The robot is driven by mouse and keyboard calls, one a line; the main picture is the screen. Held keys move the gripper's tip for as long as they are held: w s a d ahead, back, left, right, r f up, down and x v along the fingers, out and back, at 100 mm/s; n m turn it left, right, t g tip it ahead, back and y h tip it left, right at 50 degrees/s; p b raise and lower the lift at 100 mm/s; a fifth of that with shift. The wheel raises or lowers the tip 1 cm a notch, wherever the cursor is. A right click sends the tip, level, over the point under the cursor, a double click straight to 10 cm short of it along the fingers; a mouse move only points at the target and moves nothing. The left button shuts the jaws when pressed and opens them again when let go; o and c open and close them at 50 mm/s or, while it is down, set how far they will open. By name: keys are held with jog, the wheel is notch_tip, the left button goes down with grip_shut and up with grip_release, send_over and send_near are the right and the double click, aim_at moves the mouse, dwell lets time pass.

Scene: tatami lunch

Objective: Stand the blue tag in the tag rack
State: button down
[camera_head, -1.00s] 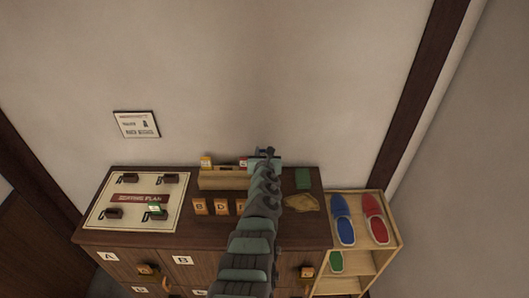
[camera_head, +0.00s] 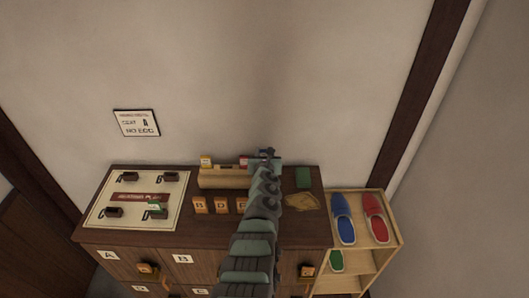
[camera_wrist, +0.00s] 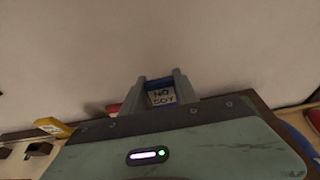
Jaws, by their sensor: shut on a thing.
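The blue tag (camera_wrist: 161,80), with a pale label reading "NO SOY", is between the two fingers of my gripper (camera_wrist: 160,90) in the wrist view. In the head view my gripper (camera_head: 267,154) is at the right end of the wooden tag rack (camera_head: 222,182), and the arm hides the tag and that end of the rack. A yellow tag (camera_head: 206,161) and a red tag (camera_head: 244,162) stand in the rack, left of my gripper. I cannot tell whether the blue tag touches the rack.
A seating plan board (camera_head: 110,214) with dark holders and a green tag (camera_head: 154,208) lies at left. Lettered orange blocks (camera_head: 221,205) stand before the rack. A green block (camera_head: 303,178) and tan flat item (camera_head: 303,202) lie at right. A slipper shelf (camera_head: 393,222) adjoins the cabinet.

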jog(key=shift+f, duration=0.1)
dwell(0.3)
jog(key=shift+f+b, duration=0.7)
dwell(0.8)
jog(key=shift+f+b, duration=0.35)
jog(key=shift+f, duration=0.05)
jog(key=shift+f, duration=0.15)
dwell(0.4)
jog(key=c, duration=0.9)
grip_release()
jog(key=shift+o, duration=0.4)
jog(key=o, duration=0.6)
